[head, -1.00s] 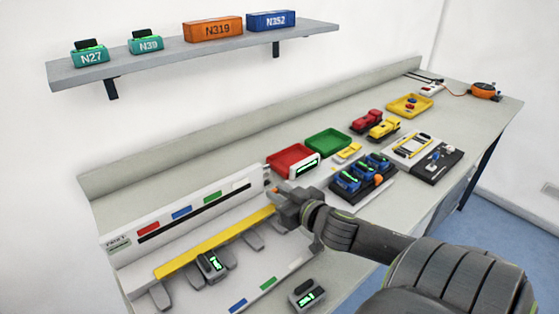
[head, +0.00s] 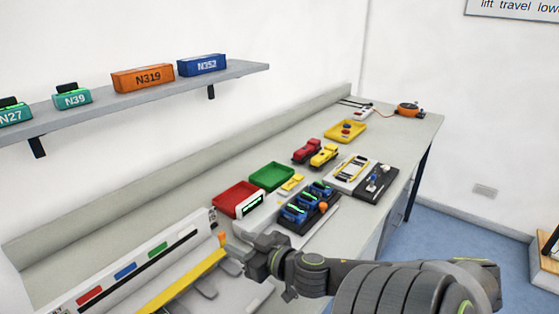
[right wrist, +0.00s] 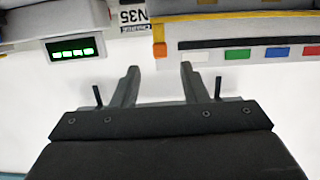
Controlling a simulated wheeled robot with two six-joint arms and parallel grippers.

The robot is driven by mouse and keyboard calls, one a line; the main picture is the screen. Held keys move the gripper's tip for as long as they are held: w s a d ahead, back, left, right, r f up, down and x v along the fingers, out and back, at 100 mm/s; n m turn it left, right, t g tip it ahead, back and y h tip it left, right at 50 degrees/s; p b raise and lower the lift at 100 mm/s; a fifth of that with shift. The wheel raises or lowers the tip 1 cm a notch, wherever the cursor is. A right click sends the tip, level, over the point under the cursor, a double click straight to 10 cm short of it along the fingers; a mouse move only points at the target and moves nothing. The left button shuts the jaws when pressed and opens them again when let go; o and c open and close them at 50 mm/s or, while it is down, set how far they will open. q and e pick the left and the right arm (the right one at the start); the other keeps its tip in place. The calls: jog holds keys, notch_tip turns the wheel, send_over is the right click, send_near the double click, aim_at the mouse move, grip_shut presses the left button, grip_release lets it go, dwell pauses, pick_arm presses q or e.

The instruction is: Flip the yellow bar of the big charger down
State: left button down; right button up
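The big charger is the long white unit at the lower left of the head view, with a back strip (head: 135,268) bearing coloured labels. Its yellow bar (head: 185,282) runs slanting along the front of that strip, its left end cut off by the frame. A small orange piece (head: 222,239) stands at the bar's right end. My right gripper (head: 236,248) is just right of that end; I cannot tell whether it touches. In the right wrist view its two fingers (right wrist: 159,78) are apart with nothing between them. An orange-yellow piece (right wrist: 159,32) shows beyond them. My left gripper is out of view.
A green-lit display (right wrist: 73,48) shows left in the wrist view. A shelf (head: 110,107) hangs above the bench.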

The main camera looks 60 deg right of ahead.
jog(key=p+v, duration=0.3)
jog(key=v, duration=0.9)
jog(key=shift+s+a, duration=0.1)
dwell(0.4)
